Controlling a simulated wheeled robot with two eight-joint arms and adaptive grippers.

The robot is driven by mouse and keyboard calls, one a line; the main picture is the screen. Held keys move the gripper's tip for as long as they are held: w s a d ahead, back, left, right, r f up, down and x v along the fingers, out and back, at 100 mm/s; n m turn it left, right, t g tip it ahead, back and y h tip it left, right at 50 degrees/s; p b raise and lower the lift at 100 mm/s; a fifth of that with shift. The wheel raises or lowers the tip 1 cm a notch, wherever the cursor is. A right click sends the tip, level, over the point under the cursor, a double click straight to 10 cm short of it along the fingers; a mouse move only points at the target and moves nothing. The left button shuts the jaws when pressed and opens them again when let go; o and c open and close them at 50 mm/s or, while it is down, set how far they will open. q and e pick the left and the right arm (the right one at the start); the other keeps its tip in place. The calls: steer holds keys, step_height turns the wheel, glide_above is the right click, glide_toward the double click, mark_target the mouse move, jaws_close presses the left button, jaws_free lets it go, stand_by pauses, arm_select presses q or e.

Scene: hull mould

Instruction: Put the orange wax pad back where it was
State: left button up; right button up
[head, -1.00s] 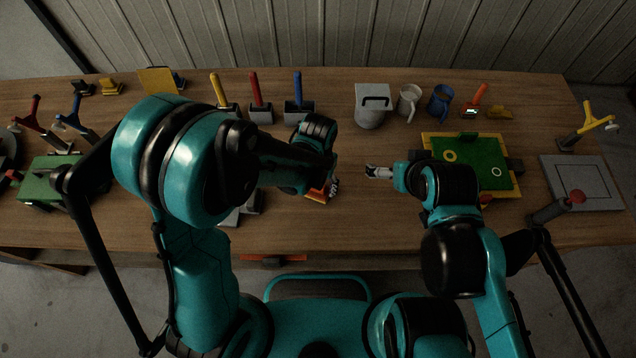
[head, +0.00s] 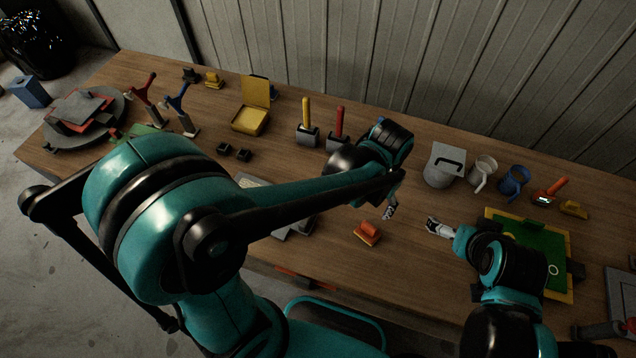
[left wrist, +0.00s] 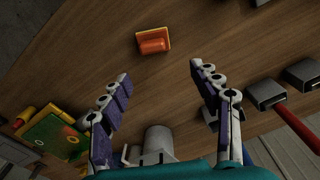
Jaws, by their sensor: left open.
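The orange wax pad (head: 367,233) lies on the wooden table near its front edge, and it also shows beyond my fingertips in the left wrist view (left wrist: 153,41). My left gripper (head: 390,209) is up and to the right of the pad in the head view, apart from it. In the left wrist view its two fingers (left wrist: 160,73) are spread wide with nothing between them. My right gripper (head: 437,227) is to the right of the pad, beside the green board, and its finger gap is too small to make out.
A yellow open box (head: 250,121) stands at the back left. Handled blocks, including a red-handled one (head: 339,142), stand along the back. A grey lidded canister (head: 443,166), a white jug (head: 483,172) and a blue jug (head: 514,181) are right of them. A green board (head: 540,240) lies at right.

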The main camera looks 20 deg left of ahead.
arm_select(q)
steer(key=s+a+r+n+t, duration=0.2)
steer(key=s+a+r+t, duration=0.1)
steer(key=a, duration=0.5)
steer(key=s+a+r+n+t, duration=0.2)
steer(key=a+r+t, duration=0.1)
steer(key=a+r, duration=0.3)
steer(key=shift+s+a+r+t, duration=0.15)
steer(key=shift+s+a+t, duration=0.2)
steer(key=shift+a, duration=0.95)
